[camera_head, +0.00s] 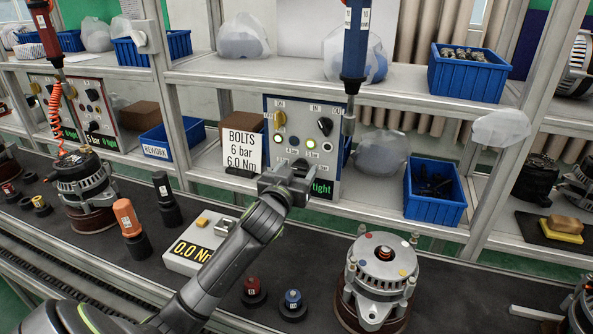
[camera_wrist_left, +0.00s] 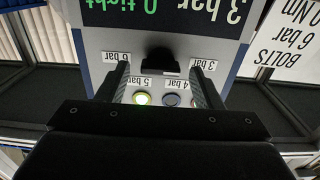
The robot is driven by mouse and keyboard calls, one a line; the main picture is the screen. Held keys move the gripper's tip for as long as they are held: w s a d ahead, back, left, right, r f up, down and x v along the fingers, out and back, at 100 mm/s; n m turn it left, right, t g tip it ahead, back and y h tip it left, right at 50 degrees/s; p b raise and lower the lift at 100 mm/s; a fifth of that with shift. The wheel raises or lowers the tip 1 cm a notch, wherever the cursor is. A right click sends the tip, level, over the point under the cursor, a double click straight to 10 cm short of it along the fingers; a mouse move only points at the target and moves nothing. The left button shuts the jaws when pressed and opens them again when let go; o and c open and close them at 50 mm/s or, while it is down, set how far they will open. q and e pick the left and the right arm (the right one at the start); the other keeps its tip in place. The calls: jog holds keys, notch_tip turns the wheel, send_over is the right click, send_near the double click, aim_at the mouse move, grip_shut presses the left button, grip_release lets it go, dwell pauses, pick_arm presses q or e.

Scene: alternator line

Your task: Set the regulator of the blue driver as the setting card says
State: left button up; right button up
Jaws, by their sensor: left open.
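The blue driver (camera_head: 355,45) hangs upright above the grey panel (camera_head: 272,112). The panel carries a yellow knob (camera_head: 280,119), a black knob (camera_head: 325,127) and a row of round buttons, one with a lit ring (camera_head: 311,143). The setting card (camera_head: 240,150) reads BOLTS, 6 bar, 6.0 Nm. In the left wrist view, upside down, the display (camera_wrist_left: 170,14) reads 3 bar and 0 tight. My left gripper (camera_head: 285,178) is open at the panel's lower part. A black knob-like part (camera_wrist_left: 163,62) shows between its fingers; contact cannot be told. My right gripper is not in view.
An alternator (camera_head: 381,275) stands on the dark bench at the front right. Blue bins (camera_head: 435,190) and a shelf post flank the panel. Red-topped (camera_head: 253,290) and blue-topped (camera_head: 292,302) pieces stand in front.

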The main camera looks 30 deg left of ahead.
pick_arm(q)
jog(key=c, duration=1)
